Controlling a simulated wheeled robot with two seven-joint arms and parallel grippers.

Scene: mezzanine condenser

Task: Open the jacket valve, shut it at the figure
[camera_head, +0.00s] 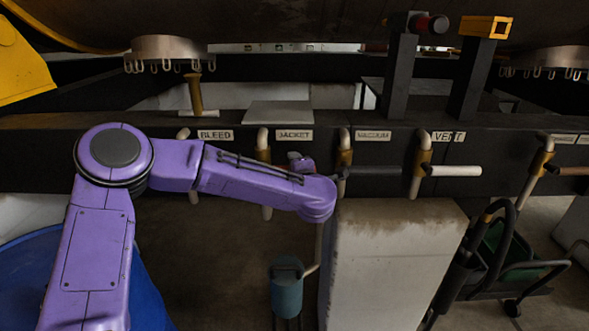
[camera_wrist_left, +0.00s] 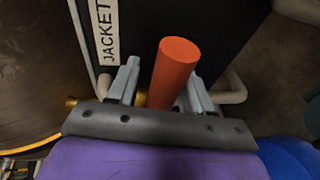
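The JACKET label (camera_head: 294,135) is on the dark beam in the head view and also shows in the wrist view (camera_wrist_left: 105,30). The jacket valve's pipe (camera_head: 263,145) with its brass body is left of the label. In the wrist view an orange-red lever grip (camera_wrist_left: 174,68) stands between the two fingers of my left gripper (camera_wrist_left: 164,76). The fingers are apart, with a gap on the left side of the grip; contact on the right is unclear. My right gripper is not in view.
BLEED (camera_head: 215,135), VACUUM (camera_head: 373,135) and VENT (camera_head: 448,137) valves share the beam. The dark vacuum lever (camera_head: 378,172) and white vent lever (camera_head: 455,171) stick out to the right. A pale block (camera_head: 390,265) and blue-grey canister (camera_head: 287,292) stand below.

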